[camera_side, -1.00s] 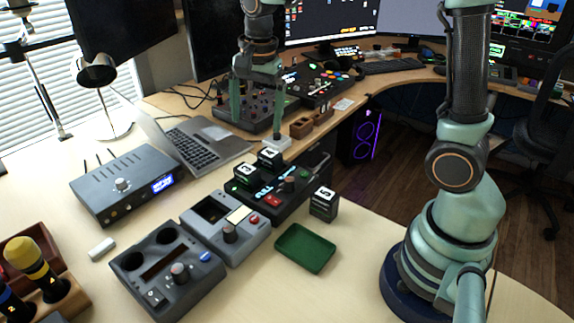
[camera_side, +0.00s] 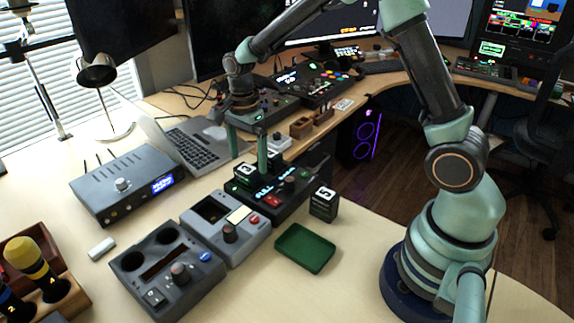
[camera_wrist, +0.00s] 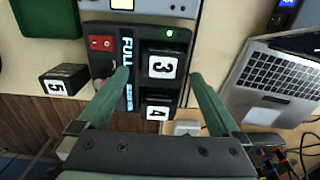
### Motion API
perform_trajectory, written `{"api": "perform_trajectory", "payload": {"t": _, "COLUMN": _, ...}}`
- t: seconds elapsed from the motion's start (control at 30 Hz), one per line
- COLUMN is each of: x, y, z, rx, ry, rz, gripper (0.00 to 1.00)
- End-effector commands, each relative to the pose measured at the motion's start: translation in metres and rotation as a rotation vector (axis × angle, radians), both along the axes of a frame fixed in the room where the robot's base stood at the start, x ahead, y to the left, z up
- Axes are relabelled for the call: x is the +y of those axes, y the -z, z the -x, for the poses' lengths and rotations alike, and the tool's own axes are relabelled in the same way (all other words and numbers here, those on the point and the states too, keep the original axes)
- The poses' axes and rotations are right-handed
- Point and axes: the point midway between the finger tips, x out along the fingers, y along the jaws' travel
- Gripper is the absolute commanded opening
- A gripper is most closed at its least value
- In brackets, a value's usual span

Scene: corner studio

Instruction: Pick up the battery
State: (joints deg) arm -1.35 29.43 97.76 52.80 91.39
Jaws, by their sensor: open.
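Three dark block-shaped batteries with white number labels are in view. Battery 3 (camera_side: 246,176) and battery 4 (camera_side: 275,160) stand in the black charger (camera_side: 286,204), whose lit text reads "FULL" in the wrist view. Battery 5 (camera_side: 323,204) stands on the table right of the charger. My gripper (camera_side: 248,162) is open and empty, pointing down over the charger. In the wrist view its fingertips (camera_wrist: 160,73) lie either side of battery 3 (camera_wrist: 162,66), with battery 4 (camera_wrist: 157,112) nearer the palm. A finger partly hides battery 4 in the side view. Fingertip height is unclear.
A green tray (camera_side: 306,248) lies in front of battery 5. Grey devices (camera_side: 226,227) adjoin the charger on the near side. A silver laptop (camera_side: 200,144) and a grey box with a blue display (camera_side: 128,184) stand to the left. The front right tabletop is clear.

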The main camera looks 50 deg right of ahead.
Motion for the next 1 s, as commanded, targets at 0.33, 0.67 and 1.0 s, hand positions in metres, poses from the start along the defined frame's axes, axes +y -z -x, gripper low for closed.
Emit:
{"api": "perform_trajectory", "payload": {"t": 0.33, "x": 0.005, "y": 0.044, "z": -0.003, "rx": 0.002, "ry": 0.0, "rz": 0.0, "gripper": 1.0}}
{"api": "perform_trajectory", "payload": {"t": 0.67, "x": 0.004, "y": 0.048, "z": -0.003, "rx": 0.0, "ry": 0.0, "rz": 0.0, "gripper": 0.85}}
{"api": "perform_trajectory", "payload": {"t": 1.0, "x": 0.004, "y": 0.047, "z": -0.004, "rx": -0.002, "ry": -0.001, "rz": 0.0, "gripper": 0.0}}
